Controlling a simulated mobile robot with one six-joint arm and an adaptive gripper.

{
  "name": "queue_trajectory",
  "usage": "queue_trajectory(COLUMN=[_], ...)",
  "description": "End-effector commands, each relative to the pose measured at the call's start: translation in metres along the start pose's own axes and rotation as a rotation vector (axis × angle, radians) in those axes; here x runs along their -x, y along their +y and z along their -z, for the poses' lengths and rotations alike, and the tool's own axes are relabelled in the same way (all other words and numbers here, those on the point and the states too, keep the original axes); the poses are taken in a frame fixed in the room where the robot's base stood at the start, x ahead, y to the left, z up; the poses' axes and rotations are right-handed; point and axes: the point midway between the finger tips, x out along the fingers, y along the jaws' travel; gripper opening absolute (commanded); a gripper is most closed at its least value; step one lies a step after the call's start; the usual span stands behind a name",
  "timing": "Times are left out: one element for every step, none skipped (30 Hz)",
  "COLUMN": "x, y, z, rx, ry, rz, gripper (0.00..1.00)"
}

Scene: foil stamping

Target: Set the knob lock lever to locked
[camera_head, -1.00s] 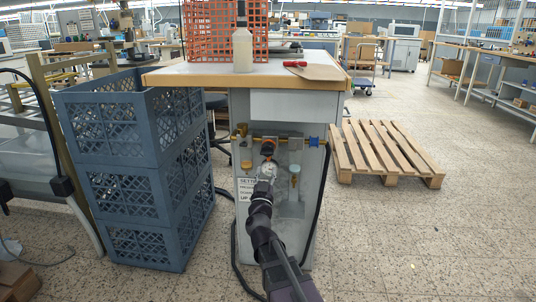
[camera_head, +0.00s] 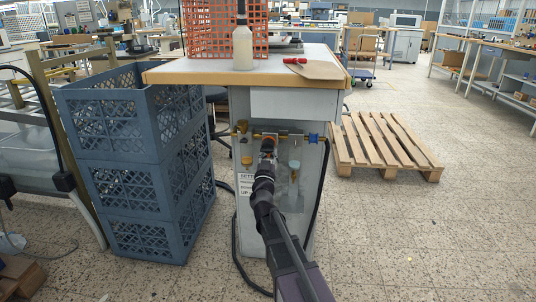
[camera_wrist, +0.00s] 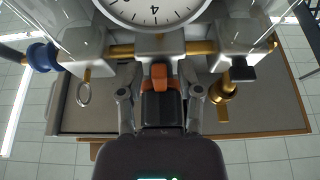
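The knob (camera_wrist: 160,106) is black with an orange piece on top, which looks like the lock lever (camera_wrist: 160,76). It sits below a metal block on the brass pipe under a round gauge. My gripper (camera_wrist: 160,95) is open, with one finger on each side of the knob and a visible gap at both sides. I cannot tell from the frames which setting the lever is in.
A blue fitting (camera_wrist: 42,57), a metal ring (camera_wrist: 84,94) and a brass fitting (camera_wrist: 223,92) flank the knob. Blue crates (camera_head: 130,184) are stacked left of the cabinet. A wooden pallet (camera_head: 385,143) lies at right; the floor in front of it is clear.

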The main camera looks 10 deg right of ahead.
Motion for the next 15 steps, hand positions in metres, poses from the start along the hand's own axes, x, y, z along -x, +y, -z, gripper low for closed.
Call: queue_trajectory(x=[0.0001, 0.0001, 0.0001, 0.0001, 0.0, 0.0, 0.0, -0.0001, -0.0001, -0.0001, -0.0001, -0.0002, -0.0003, -0.0004, -0.0004], y=[0.0, 0.0, 0.0, 0.0, 0.0, 0.0001, 0.0001, 0.0, 0.0, 0.0, 0.0, -0.0002, -0.0003, -0.0004, -0.0006], z=[0.0, 0.0001, 0.0001, 0.0001, 0.0, 0.0, 0.0001, 0.0, 0.0, 0.0, 0.0001, 0.0001, 0.0001, 0.0001, 0.0002], rx=[0.0, 0.0, 0.0, 0.0, 0.0, 0.0, 0.0, 0.0, 0.0, 0.0, -0.001, -0.002, -0.004, -0.007, -0.011], ry=[0.0, 0.0, 0.0, 0.0, 0.0, 0.0, 0.0, 0.0, 0.0, 0.0, 0.0, 0.0, 0.0, 0.0, 0.0], rz=[0.0, 0.0, 0.0, 0.0, 0.0, 0.0, 0.0, 0.0, 0.0, 0.0, -0.001, -0.001, -0.002, -0.003, -0.005], gripper=[0.22, 0.13, 0.01, 0.0, 0.0, 0.0, 0.0, 0.0, 0.0, 0.0, 0.0, 0.0, 0.0, 0.0, 0.0])
